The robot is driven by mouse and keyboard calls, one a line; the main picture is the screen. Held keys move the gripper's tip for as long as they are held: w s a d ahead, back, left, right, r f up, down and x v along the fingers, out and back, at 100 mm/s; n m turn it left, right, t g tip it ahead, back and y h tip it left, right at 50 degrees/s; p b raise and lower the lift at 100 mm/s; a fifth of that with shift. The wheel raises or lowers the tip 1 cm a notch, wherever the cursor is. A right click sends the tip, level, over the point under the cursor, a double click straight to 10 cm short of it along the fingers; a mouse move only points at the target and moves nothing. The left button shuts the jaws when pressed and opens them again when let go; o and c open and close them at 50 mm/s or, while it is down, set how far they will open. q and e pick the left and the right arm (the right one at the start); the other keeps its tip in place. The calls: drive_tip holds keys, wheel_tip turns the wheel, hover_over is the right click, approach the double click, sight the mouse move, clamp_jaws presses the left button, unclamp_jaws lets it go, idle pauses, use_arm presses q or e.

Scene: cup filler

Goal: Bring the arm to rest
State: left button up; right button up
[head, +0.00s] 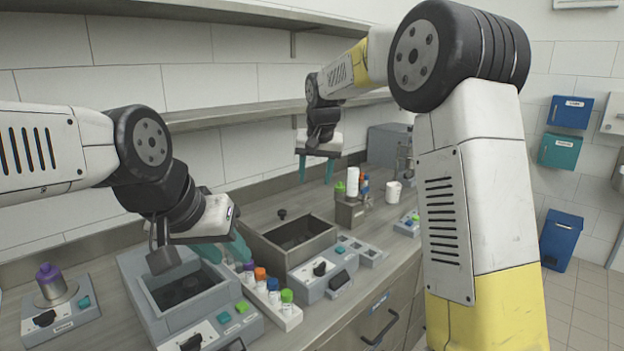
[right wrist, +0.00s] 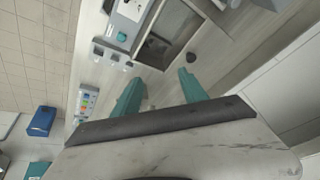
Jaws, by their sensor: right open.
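My right gripper (head: 315,172) hangs in the air over the back part of the counter, its two teal fingers pointing down and apart. In the right wrist view the same gripper (right wrist: 160,80) is open, with nothing between its fingers and the counter below. My left gripper (head: 226,251) is low at the left, by a grey machine with a dark square basin (head: 188,290). Its teal fingers partly show, but their gap is unclear.
A white rack (head: 284,318) of colour-capped vials stands beside the left gripper. An open metal bin (head: 305,257) is in the middle of the counter. A purple-topped device (head: 50,284) stands at left. White cups (head: 393,190) and bottles stand further back. Shelves (head: 250,115) run along the wall.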

drive_tip(key=s+d+r, duration=0.1)
drive_tip(key=s+d, duration=0.3)
drive_tip(key=s, duration=0.4)
drive_tip(key=s+d+r+t+y, duration=0.1)
drive_tip(key=s+d, duration=0.4)
drive_tip(key=s, duration=0.3)
drive_tip(key=s+d+r, duration=0.1)
drive_tip(key=s+d, duration=0.3)
drive_tip(key=s, duration=0.5)
drive_tip(key=s+d+f, duration=0.1)
drive_tip(key=s+f, duration=0.3)
drive_tip(key=s, duration=0.4)
drive_tip(key=shift+s+d+n+t, duration=0.15)
drive_tip(key=shift+s+n+t, duration=0.25)
drive_tip(key=shift+r, duration=0.1)
